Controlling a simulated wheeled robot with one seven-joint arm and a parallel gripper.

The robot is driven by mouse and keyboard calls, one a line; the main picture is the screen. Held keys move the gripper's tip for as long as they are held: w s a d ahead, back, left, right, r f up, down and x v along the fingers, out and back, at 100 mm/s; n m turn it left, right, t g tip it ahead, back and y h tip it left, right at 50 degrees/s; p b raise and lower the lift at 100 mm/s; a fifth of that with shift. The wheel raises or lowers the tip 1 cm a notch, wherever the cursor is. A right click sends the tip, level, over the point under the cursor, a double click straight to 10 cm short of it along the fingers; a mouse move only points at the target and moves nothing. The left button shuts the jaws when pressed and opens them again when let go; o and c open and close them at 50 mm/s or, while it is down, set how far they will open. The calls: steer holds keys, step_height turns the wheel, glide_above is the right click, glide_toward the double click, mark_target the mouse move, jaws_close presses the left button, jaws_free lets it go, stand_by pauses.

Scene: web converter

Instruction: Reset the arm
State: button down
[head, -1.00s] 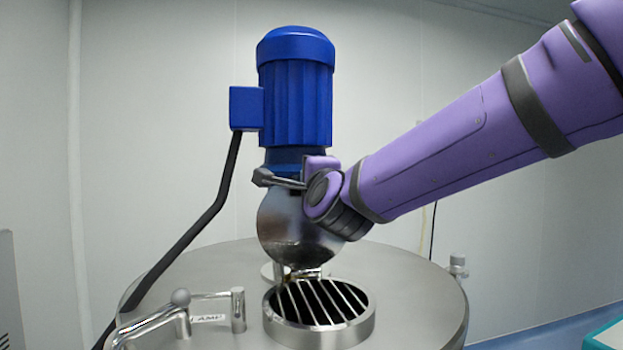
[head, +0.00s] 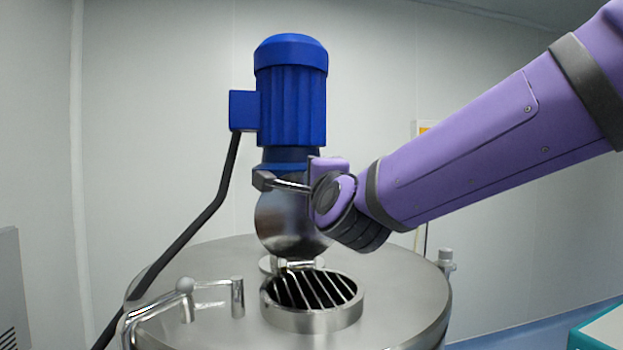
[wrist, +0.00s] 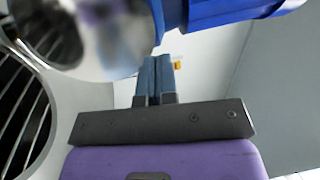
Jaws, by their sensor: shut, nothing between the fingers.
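My purple arm comes in from the right in the head view. My gripper (head: 264,181) is in front of the lower part of a blue motor (head: 291,95) and the round steel housing (head: 285,220) under it. In the wrist view the two fingers of my gripper (wrist: 156,72) lie side by side, shut with nothing between them. The steel housing (wrist: 105,35) and the blue motor (wrist: 225,10) show close beyond the fingers there. I cannot tell whether the gripper touches them.
A round steel tank lid (head: 395,290) lies below, with a slatted round opening (head: 313,315) and a clamp handle (head: 185,298). A black cable (head: 190,240) runs down from the motor. A teal-edged white surface (head: 605,330) is at bottom right. Space above the arm is clear.

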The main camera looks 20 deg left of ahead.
steer(key=s+d+f+n+g+h, duration=0.2)
steer(key=s+d+f+n, duration=0.15)
steer(key=d, duration=0.95)
steer(key=s+d+f+n+g+h, duration=0.25)
steer(key=d+n, duration=0.25)
steer(key=d, duration=0.8)
steer(key=s+d+f+n+g+h, duration=0.1)
steer(key=s+d+f+g+h, duration=0.2)
steer(key=s+d, duration=0.6)
steer(key=s+d+f+n+g+h, duration=0.2)
steer(key=s+d+f, duration=0.6)
steer(key=d, duration=0.4)
steer(key=shift+s+g+h, duration=0.35)
steer(key=shift+g+h, duration=0.1)
steer(key=shift+g, duration=0.6)
steer(key=shift+d, duration=0.1)
